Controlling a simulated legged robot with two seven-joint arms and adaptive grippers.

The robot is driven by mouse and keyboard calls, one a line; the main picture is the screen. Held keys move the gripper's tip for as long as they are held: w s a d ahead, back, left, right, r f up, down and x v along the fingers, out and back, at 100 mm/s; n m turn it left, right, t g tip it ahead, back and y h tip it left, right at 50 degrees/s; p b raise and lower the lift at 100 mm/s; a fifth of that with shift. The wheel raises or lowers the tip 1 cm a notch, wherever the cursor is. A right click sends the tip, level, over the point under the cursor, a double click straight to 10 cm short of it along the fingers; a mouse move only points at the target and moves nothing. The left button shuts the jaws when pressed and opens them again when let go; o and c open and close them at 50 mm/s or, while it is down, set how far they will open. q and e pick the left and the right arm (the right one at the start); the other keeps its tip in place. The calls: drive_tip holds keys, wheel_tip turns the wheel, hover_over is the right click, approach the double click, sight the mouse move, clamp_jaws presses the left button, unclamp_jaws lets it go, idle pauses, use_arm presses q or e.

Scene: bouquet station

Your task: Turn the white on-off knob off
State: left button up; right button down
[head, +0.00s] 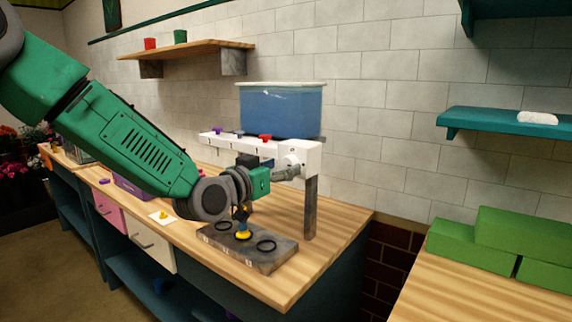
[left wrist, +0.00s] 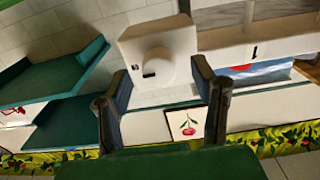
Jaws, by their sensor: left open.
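The white on-off knob (left wrist: 158,64) is a round dial with a small black mark, on the white end face of a housing (left wrist: 180,37). In the head view the knob (head: 292,158) is at the right end of the white bar (head: 240,147) under the blue water tank. My left gripper (head: 288,171) is open at that end. In the left wrist view its two fingers (left wrist: 158,85) stand apart, one on each side of the knob and nearer the camera. I cannot tell whether they touch it. My right gripper is out of view.
The blue tank (head: 281,110) stands behind the bar, and a red knob (head: 265,138) sits on the bar. A grey block with black rings (head: 262,257) lies on the wooden bench (head: 318,257) below. Green boxes (head: 474,247) are on the right bench.

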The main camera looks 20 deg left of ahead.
use_arm(q)
drive_tip(key=shift+w, duration=0.75)
drive_tip(key=shift+d, duration=0.4)
drive_tip(key=shift+c, duration=1.1)
drive_tip(key=c, duration=0.9)
